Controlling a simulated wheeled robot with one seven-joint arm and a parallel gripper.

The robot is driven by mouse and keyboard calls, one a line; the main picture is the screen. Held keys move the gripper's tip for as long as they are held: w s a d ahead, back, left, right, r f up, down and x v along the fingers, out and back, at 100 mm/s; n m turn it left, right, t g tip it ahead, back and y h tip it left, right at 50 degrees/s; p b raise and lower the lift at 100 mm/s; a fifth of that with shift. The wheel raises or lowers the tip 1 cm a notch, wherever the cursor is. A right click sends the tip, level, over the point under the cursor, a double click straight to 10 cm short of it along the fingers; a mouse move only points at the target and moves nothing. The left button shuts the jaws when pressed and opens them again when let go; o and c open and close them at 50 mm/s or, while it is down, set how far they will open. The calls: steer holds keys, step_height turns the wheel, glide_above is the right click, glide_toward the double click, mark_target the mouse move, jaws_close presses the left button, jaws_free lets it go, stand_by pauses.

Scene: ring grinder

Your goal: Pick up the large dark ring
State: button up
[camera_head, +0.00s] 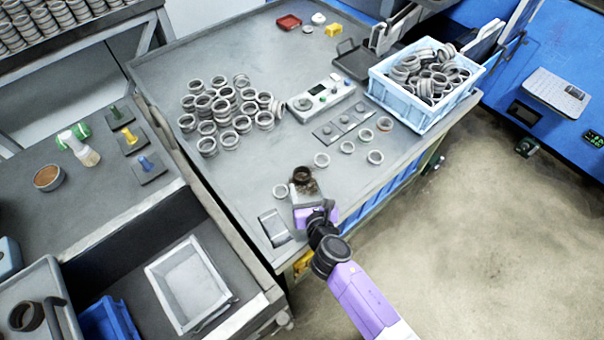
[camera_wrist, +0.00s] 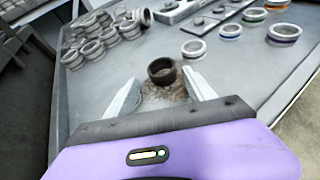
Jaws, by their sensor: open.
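The large dark ring (camera_head: 301,175) sits on the grey table near its front edge, on a brownish stained patch. In the wrist view the dark ring (camera_wrist: 162,71) lies just beyond my gripper's fingertips, roughly centred between them. My gripper (camera_wrist: 163,88) is open, with one pale finger on each side and nothing between them. In the head view my gripper (camera_head: 305,192) reaches over the table's front corner from the lower right. Its fingers are hard to make out there.
Several small rings (camera_head: 321,160) lie near the dark ring. A pile of grey rings (camera_head: 226,112) stands to the left. A control box (camera_head: 321,96) and a blue crate (camera_head: 388,91) of rings are farther back. A grey block (camera_head: 274,228) lies at the near edge.

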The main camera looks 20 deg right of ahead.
mark_target(300, 170)
steer(key=shift+w+d+f, duration=0.1)
steer(key=shift+w, duration=0.25)
steer(key=shift+n, duration=0.3)
steer(key=b+x, duration=0.2)
steer(key=x, duration=0.5)
steer(key=shift+w+f, duration=0.15)
steer(key=shift+f, duration=0.1)
steer(key=c, duration=1.3)
steer(key=shift+r, duration=0.1)
